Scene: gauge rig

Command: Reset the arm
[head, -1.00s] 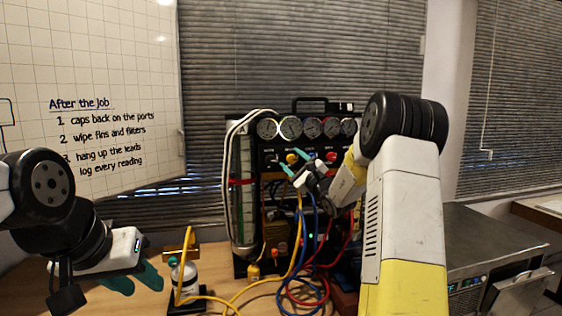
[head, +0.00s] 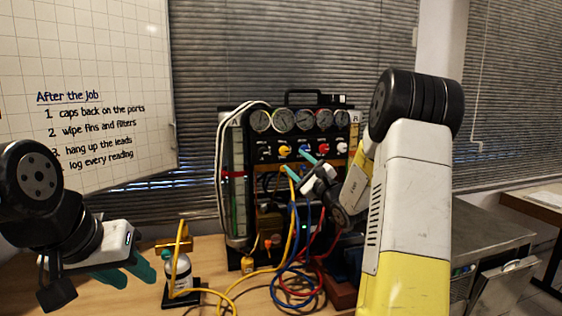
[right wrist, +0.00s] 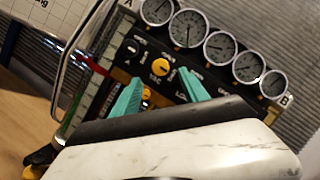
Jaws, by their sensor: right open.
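The gauge rig (head: 262,152) stands on the bench, a black panel with a row of round dials and coloured knobs. Its yellow knob (right wrist: 163,67) shows just beyond my right fingertips in the right wrist view. My right gripper (head: 298,162) is open and empty in front of the panel, just below the knob row; its teal fingers also show in the right wrist view (right wrist: 160,88). I cannot tell whether they touch the panel. My left gripper (head: 138,277) is open and empty, low at the left over the bench. My right forearm hides the rig's right side.
Yellow, blue and red hoses (head: 290,285) lie coiled before the rig. A small white bottle (head: 178,270) stands on a dark base left of them. A whiteboard (head: 110,60) hangs at the left. A grey metal unit (head: 478,240) stands at the right.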

